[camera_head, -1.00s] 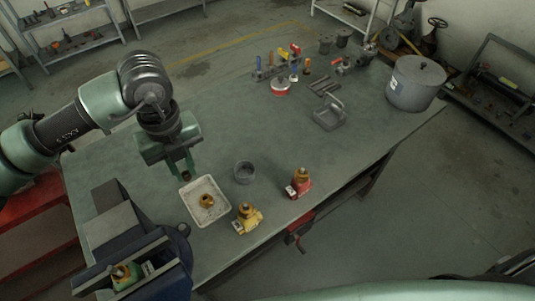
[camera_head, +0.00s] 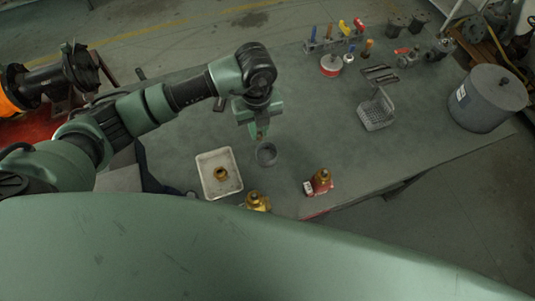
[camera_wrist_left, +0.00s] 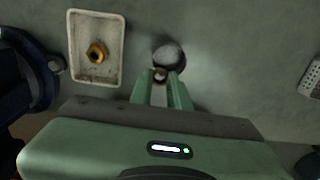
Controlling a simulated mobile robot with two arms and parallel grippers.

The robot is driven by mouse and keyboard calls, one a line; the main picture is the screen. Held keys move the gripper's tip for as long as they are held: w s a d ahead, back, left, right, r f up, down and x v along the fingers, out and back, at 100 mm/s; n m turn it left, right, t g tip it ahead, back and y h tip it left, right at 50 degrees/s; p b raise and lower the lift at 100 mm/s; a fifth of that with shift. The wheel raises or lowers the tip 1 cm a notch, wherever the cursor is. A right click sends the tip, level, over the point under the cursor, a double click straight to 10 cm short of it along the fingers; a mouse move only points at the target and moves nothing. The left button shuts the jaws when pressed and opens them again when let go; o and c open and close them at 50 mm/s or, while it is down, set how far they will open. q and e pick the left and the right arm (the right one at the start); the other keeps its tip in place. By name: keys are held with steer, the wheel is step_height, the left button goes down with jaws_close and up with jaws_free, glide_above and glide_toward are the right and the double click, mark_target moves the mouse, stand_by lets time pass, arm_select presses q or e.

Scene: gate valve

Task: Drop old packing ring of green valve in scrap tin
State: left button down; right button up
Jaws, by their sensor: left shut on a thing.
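My left gripper (camera_head: 259,135) points down just behind the grey scrap tin (camera_head: 266,154) in the head view. In the left wrist view its fingertips (camera_wrist_left: 161,78) are shut on a small brownish piece, seemingly the old packing ring (camera_wrist_left: 160,74). The ring appears at the near edge of the round scrap tin (camera_wrist_left: 170,56); I cannot tell its height above the rim. The tin's inside is shadowed. The green valve is hidden in the head view now. My right gripper is not in view.
A white tray (camera_head: 205,184) holding a brass nut (camera_head: 221,173) lies left of the tin. A yellow valve (camera_head: 258,202) and a red valve (camera_head: 320,182) stand nearby. The blue vise (camera_wrist_left: 30,75) is at the left.

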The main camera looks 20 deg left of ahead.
arm_select(q)
step_height(320, 180, down, 4)
steer(key=shift+w+r+b, duration=0.1)
steer(key=shift+w+b, duration=0.05)
steer(key=shift+b, duration=0.8)
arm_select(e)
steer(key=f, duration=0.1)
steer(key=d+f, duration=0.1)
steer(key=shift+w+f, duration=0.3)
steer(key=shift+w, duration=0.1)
arm_select(q)
steer(key=c, duration=1.3)
jaws_free()
steer(key=shift+d, duration=0.1)
